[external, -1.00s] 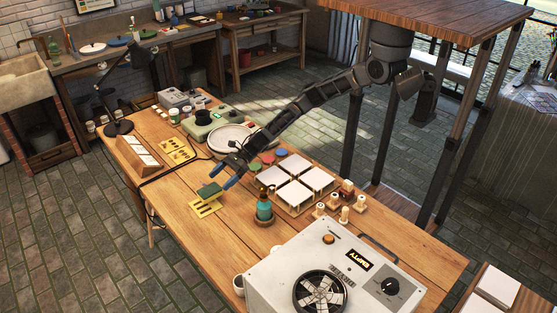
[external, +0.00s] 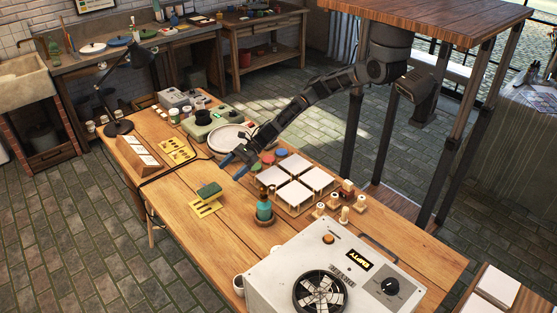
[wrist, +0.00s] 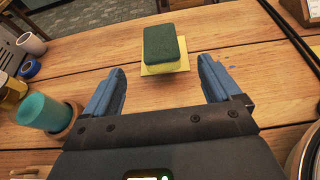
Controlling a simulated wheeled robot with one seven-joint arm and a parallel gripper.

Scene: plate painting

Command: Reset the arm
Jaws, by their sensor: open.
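My gripper (external: 233,166) is open and empty above the wooden table, with its blue fingers apart. In the wrist view the gripper (wrist: 162,88) points toward a sponge (wrist: 165,48) with a dark green top and a yellow body. The sponge lies beyond the fingertips, apart from them, on a yellow piece. In the external view the sponge (external: 209,189) rests at the inner end of a flat yellow stencil-like piece (external: 205,208). My arm reaches in from the upper right, over the table's right side.
A teal bottle (external: 264,210) on a round wooden base stands right of the sponge. White tiles (external: 315,179) and coloured paint lids (external: 268,159) lie nearby. A white plate (external: 227,136) is behind the gripper.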

